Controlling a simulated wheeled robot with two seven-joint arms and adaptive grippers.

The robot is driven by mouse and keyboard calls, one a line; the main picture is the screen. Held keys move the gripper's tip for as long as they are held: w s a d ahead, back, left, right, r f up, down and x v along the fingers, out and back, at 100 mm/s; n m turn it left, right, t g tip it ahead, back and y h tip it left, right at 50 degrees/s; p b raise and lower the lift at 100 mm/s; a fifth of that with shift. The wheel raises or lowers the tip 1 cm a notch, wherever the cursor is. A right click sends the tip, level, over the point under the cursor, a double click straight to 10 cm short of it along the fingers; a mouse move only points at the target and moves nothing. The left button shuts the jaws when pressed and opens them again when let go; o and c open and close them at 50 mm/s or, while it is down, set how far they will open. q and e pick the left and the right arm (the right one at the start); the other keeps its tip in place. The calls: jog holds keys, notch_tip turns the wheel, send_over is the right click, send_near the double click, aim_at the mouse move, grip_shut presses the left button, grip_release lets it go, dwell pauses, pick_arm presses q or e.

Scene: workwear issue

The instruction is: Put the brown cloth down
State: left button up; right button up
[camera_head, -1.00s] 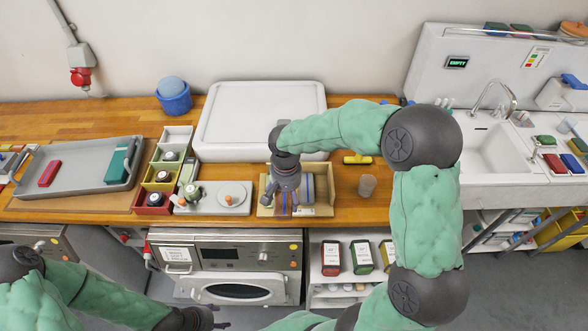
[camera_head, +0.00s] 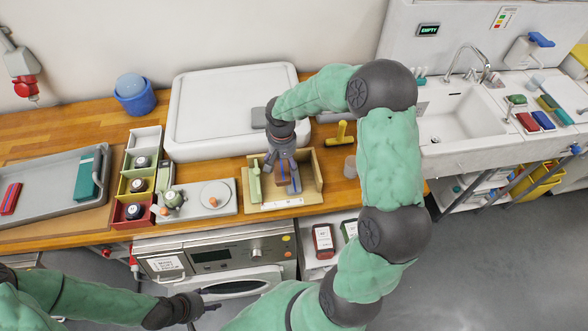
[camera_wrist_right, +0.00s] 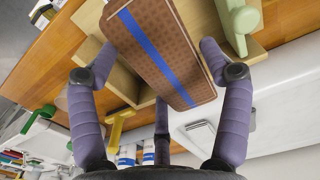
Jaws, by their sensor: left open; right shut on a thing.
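The brown cloth (camera_wrist_right: 160,45) is a folded, patterned block with a blue stripe. In the right wrist view it lies between the purple fingers of my right gripper (camera_head: 284,184), which is shut on it. In the head view my right gripper points down into the light wooden tray (camera_head: 283,204) on the counter, and its fingers partly hide the cloth. I cannot tell whether the cloth touches the tray floor. My left gripper (camera_head: 208,298) is open and empty, low in front of the oven, away from the tray.
A pale green item (camera_head: 255,181) stands at the left inside the tray. A grey plate with a round disc (camera_head: 214,194) is just left of it. A large white lidded box (camera_head: 235,100) is behind; a yellow-handled tool (camera_head: 342,134) and a cup (camera_head: 350,167) stand to the right.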

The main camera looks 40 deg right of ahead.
jog(key=d+f, duration=0.4)
jog(key=f, duration=0.1)
jog(key=shift+d+f, duration=0.1)
jog(key=shift+f, duration=0.05)
jog(key=shift+w+d+f, duration=0.1)
jog(key=shift+d+f, duration=0.1)
jog(key=shift+f, duration=1.55)
jog(key=shift+f, duration=0.15)
jog(key=o, duration=1.1)
notch_tip(320, 180, up, 12)
jog(key=shift+r, duration=0.2)
